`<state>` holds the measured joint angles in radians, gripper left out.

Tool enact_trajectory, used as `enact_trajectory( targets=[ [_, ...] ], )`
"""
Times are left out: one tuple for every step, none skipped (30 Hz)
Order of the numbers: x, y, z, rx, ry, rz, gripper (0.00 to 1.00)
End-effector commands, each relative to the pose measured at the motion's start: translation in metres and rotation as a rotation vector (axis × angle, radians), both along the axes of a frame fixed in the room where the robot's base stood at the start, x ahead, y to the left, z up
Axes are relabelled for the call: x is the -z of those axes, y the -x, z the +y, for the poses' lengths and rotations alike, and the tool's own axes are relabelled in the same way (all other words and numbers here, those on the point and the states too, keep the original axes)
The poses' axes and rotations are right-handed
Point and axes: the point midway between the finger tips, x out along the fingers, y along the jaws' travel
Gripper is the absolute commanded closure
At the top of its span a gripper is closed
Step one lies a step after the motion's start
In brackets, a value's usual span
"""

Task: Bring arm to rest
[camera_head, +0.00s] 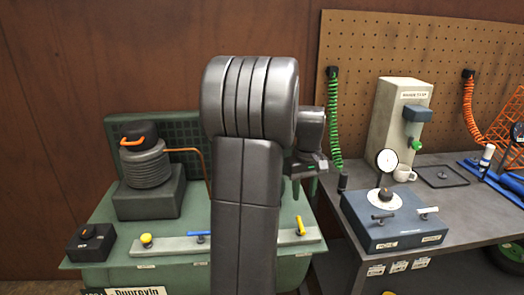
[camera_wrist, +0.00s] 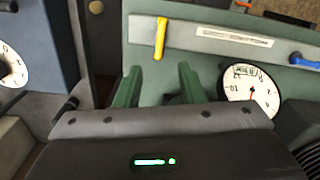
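My arm stands upright in the middle of the head view and hides part of the green machine behind it. My gripper (camera_head: 304,187) shows just right of the arm, pointing down above the right part of the green machine (camera_head: 170,262). In the wrist view, the two green fingers of my gripper (camera_wrist: 159,85) are apart with nothing between them. Beyond them are a yellow lever (camera_wrist: 160,38) and a white round gauge (camera_wrist: 250,90) on the green machine.
A pegboard (camera_head: 430,50) with a green coiled hose (camera_head: 334,120) is behind. The brown wall above the machine's left is clear.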

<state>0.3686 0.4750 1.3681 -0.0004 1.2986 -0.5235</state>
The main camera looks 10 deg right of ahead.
Motion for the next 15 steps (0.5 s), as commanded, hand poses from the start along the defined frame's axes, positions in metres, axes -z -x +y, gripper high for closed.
enact_trajectory(
  targets=[
    [0.008, 0.001, 0.0, 0.0, -0.002, 0.003, 0.64],
    [0.013, 0.001, 0.0, 0.0, -0.002, 0.003, 0.64],
    [0.02, 0.001, 0.0, 0.0, -0.002, 0.003, 0.64],
    [0.026, 0.001, 0.0, 0.0, -0.001, 0.004, 0.64],
    [0.032, 0.001, 0.0, 0.0, -0.002, 0.005, 0.64],
    [0.04, 0.001, 0.0, 0.0, -0.001, 0.004, 0.64],
    [0.046, 0.001, 0.0, 0.0, -0.002, 0.004, 0.64],
    [0.052, 0.001, 0.0, 0.0, -0.002, 0.004, 0.64],
    [0.06, 0.001, 0.0, 0.001, -0.002, 0.004, 0.64],
    [0.066, 0.001, 0.0, 0.001, -0.002, 0.004, 0.64],
    [0.072, 0.001, 0.0, 0.001, -0.002, 0.004, 0.64],
    [0.08, 0.001, 0.0, 0.001, -0.002, 0.004, 0.64],
    [0.085, 0.001, 0.0, 0.001, -0.002, 0.004, 0.64],
    [0.091, 0.001, 0.0, 0.001, -0.001, 0.004, 0.64],
    [0.098, 0.001, 0.0, 0.001, -0.002, 0.003, 0.64]
  ],
)
